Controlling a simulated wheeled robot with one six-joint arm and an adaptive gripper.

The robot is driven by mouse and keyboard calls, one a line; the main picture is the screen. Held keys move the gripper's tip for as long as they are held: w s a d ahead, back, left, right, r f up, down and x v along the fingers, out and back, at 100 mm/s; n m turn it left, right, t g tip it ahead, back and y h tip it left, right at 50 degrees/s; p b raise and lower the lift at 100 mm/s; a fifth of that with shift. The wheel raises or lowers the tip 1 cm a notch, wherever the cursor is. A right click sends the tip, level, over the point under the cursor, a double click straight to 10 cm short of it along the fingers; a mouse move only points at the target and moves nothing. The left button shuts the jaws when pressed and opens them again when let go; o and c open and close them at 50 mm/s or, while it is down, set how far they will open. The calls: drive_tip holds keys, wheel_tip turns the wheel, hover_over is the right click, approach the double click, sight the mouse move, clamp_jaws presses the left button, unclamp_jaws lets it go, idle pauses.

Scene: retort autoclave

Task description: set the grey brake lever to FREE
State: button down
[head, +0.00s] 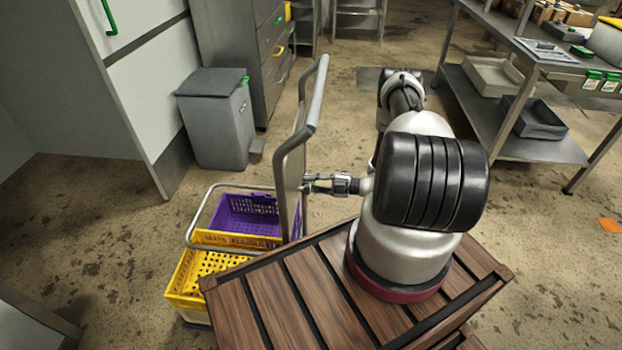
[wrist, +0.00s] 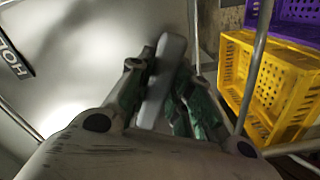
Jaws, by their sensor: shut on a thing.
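The grey brake lever (wrist: 166,72) is a flat bar on the pale panel (wrist: 85,55) of a trolley, and it stands slightly tilted in the wrist view. My gripper (wrist: 160,88) is shut on it, with a green-padded finger on each side. A dark label (wrist: 12,56) with part of the word HOLD shows on the panel at the left edge. No FREE label is visible. In the head view my gripper (head: 312,184) reaches left to the trolley's upright panel (head: 290,190); the lever cannot be made out there.
The trolley has a tall grey handle (head: 318,92) and carries a purple crate (head: 232,213) and yellow crates (head: 188,277). A grey bin (head: 215,120) stands behind it. A steel table (head: 522,148) is at the right. Open floor lies left of the trolley.

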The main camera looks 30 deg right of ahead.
drive_tip(key=shift+s+a+f+m, duration=0.15)
drive_tip(key=shift+s+f+m, duration=0.1)
drive_tip(key=shift+f+m, duration=0.5)
drive_tip(key=shift+r+m, duration=0.15)
drive_tip(key=shift+m, duration=0.1)
drive_tip(key=c, duration=1.3)
unclamp_jaws()
drive_tip(key=v, duration=1.2)
drive_tip(key=shift+a, duration=0.1)
